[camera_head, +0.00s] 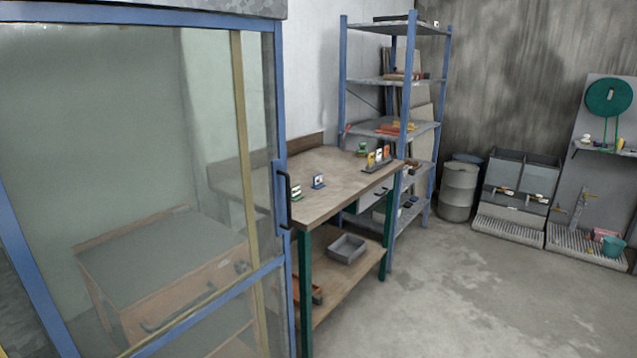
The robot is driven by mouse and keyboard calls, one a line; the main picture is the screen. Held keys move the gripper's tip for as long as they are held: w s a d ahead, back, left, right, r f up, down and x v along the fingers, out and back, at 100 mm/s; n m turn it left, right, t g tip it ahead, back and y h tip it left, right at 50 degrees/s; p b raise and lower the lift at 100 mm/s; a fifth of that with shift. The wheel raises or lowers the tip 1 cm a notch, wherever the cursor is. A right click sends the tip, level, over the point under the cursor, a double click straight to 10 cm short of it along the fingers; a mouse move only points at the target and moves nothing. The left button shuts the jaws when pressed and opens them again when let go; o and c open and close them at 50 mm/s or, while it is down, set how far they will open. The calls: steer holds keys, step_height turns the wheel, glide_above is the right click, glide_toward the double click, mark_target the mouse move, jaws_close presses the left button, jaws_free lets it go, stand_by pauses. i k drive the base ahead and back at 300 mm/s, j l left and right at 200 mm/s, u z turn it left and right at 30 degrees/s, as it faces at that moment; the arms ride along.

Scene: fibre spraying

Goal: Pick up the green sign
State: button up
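Several small signs stand on the wooden workbench (340,185) in the middle of the view. A small green-and-white sign (296,191) stands near the bench's left front edge, close to the glazed door. Another small green item (362,149) sits at the back right of the bench; it is too small to tell whether it is a sign. A dark holder (377,167) at the right end carries yellow and orange signs. My gripper is not in view.
A blue-framed glazed door (281,100) fills the left and stands in front of part of the bench. A blue shelf rack (409,80) stands behind the bench. A metal drum (459,190) and grated sinks (512,225) line the back. The concrete floor (470,300) at right is clear.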

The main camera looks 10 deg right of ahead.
mark_target(296, 190)
steer(key=i+l+u, duration=0.45)
steer(key=i+l, duration=0.3)
steer(key=i, duration=0.6)
steer(key=i+l+u, duration=0.45)
steer(key=i+l, duration=0.8)
